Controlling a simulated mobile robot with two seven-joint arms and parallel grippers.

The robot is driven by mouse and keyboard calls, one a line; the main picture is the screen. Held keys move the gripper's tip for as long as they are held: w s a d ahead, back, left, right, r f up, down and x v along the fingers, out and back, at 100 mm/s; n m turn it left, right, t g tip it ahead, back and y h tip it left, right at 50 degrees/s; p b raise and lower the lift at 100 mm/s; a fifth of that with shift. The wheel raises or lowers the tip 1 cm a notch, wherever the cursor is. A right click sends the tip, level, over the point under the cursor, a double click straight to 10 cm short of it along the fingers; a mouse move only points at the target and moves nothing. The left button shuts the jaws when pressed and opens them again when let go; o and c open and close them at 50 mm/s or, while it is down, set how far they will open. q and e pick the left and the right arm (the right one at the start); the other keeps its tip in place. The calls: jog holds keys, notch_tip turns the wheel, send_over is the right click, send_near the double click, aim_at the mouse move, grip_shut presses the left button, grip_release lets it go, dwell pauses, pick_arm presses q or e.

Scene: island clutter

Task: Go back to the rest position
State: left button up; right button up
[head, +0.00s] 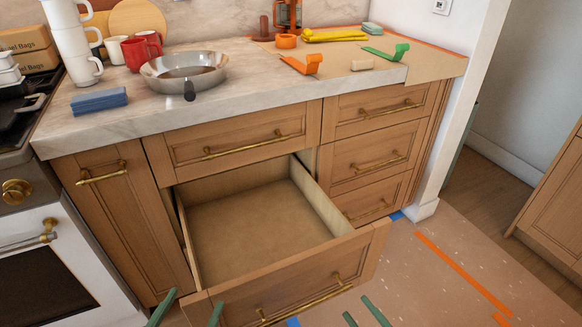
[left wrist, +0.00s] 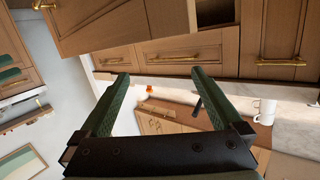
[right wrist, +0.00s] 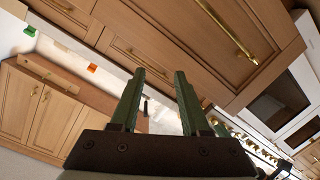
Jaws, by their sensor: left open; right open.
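My left gripper (head: 188,311) shows at the bottom of the head view, left of centre, in front of the open drawer (head: 345,251). Its green fingers are apart with nothing between them; they also show in the left wrist view (left wrist: 160,76). My right gripper (head: 363,316) is at the bottom edge, right of the left one, near the drawer's front right corner. Its fingers are apart and empty, as the right wrist view (right wrist: 159,76) shows too. The drawer is pulled out and looks empty inside.
The marble counter (head: 240,110) holds a metal pan (head: 160,72), red mugs (head: 136,54), stacked white cups (head: 78,50), a blue sponge (head: 99,102) and several tools at the right. A stove (head: 20,170) stands left. Floor right of the drawer is open, with orange tape (head: 465,275).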

notch_tip(320, 180, up, 6)
jog(key=w+a+r+m+h, duration=0.1)
jog(key=w+a+m, duration=0.15)
jog(key=m, duration=0.45)
pick_arm(q)
jog(key=s+a+r+n+g+y+p, duration=0.1)
jog(key=s+g+p, duration=0.5)
jog(key=p, duration=1.5)
jog(key=s+a+n+y, duration=0.1)
jog(key=s, duration=0.1)
jog(key=shift+s+r+p, duration=0.25)
jog(key=shift+s+p, duration=0.15)
pick_arm(e)
jog(key=s+d+m+g+h, duration=0.1)
jog(key=s+d+g+h, duration=0.1)
jog(key=s+g, duration=0.4)
jog(key=s, duration=0.3)
jog(key=shift+s+d, duration=0.2)
jog(key=shift+s, duration=0.15)
